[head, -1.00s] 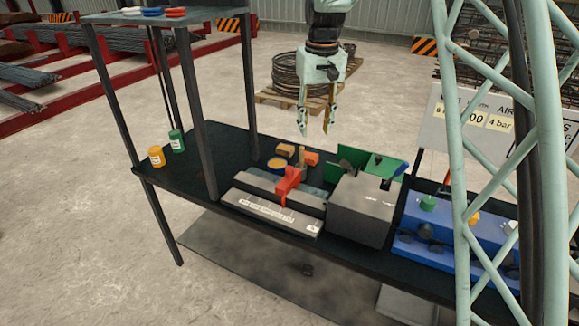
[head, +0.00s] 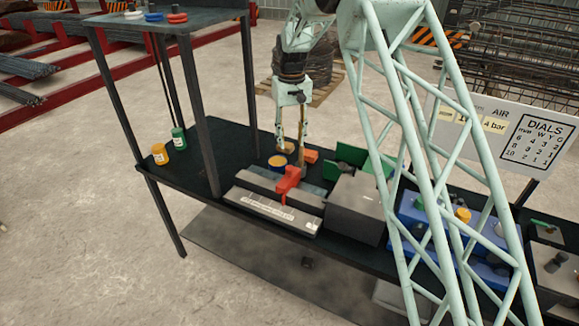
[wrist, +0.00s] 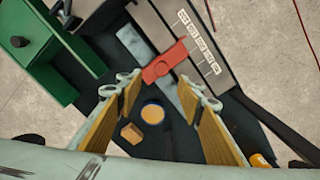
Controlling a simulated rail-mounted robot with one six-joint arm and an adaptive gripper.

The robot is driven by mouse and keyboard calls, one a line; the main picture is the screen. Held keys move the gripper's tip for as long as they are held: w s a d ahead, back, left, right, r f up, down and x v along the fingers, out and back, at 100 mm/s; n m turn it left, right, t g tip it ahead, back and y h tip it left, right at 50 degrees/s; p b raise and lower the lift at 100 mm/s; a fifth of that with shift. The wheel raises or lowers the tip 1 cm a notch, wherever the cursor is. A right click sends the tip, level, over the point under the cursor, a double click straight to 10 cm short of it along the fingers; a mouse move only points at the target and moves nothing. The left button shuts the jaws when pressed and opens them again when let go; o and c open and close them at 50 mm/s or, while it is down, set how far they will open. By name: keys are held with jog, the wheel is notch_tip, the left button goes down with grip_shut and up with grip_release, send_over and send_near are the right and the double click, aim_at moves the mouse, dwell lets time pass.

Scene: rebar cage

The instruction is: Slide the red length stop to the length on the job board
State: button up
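The red length stop (head: 287,184) sits on the grey measuring bench (head: 268,210), whose pale scale strip faces front. The stop also shows in the wrist view (wrist: 165,62), beside the scale labels (wrist: 199,42), which are too small to read. My gripper (head: 291,158) is open and empty, with its fingers pointing down above and just behind the stop. In the wrist view my gripper's fingers (wrist: 165,100) are spread wide, with the stop ahead of them and not between them. The job board (head: 495,128) stands at the right, partly hidden by my arm.
A grey block (head: 354,208) and green parts (head: 350,154) stand right of the bench. Yellow (head: 160,154) and green (head: 178,138) pots stand at left near the shelf post (head: 205,120).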

aim_at(289, 167)
jog(key=shift+w+a+f, duration=0.25)
jog(key=shift+a+f, duration=0.1)
jog(key=shift+f, duration=0.2)
jog(key=shift+f, duration=0.15)
jog(key=shift+f+p, duration=1.05)
jog(key=shift+f, duration=5.7)
jog(key=shift+c, duration=0.2)
jog(key=c, duration=1.1)
